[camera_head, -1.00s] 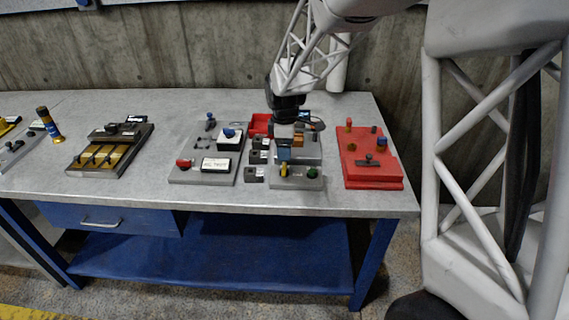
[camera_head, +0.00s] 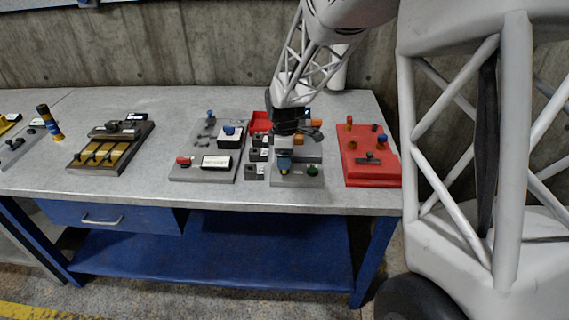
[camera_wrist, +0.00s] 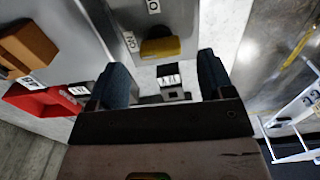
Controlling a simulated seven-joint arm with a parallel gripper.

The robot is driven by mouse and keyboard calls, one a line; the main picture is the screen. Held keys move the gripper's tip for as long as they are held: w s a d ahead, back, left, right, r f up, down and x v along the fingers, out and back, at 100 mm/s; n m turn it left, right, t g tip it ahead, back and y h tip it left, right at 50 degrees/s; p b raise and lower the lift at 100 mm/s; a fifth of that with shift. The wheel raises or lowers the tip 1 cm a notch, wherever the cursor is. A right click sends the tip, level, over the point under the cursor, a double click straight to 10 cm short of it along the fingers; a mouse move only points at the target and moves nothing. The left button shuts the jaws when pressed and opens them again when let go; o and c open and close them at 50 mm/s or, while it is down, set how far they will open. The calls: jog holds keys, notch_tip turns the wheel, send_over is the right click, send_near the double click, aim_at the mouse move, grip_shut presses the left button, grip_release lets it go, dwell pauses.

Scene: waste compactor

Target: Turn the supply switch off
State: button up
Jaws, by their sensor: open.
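A yellow switch knob (camera_wrist: 160,47) shows in the wrist view on a grey panel (camera_wrist: 188,16), with white ON and partly cut-off labels beside it. I take it as the supply switch. Its bar lies across the picture; its exact setting is unclear. My gripper (camera_wrist: 160,76) is open, its two blue fingers to either side and slightly below the knob in the picture, with no visible contact. In the head view my gripper (camera_head: 284,164) is low over the front of the grey panel (camera_head: 290,181), largely covering the yellow knob.
A green button (camera_head: 312,170) sits right of my gripper. Small dark blocks (camera_head: 255,156) and a panel with a red knob (camera_head: 184,160) stand left. A red box with knobs (camera_head: 372,177) is at right. A red bin (camera_head: 260,121) is behind.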

jog(key=shift+f, duration=1.7)
jog(key=c, duration=0.9)
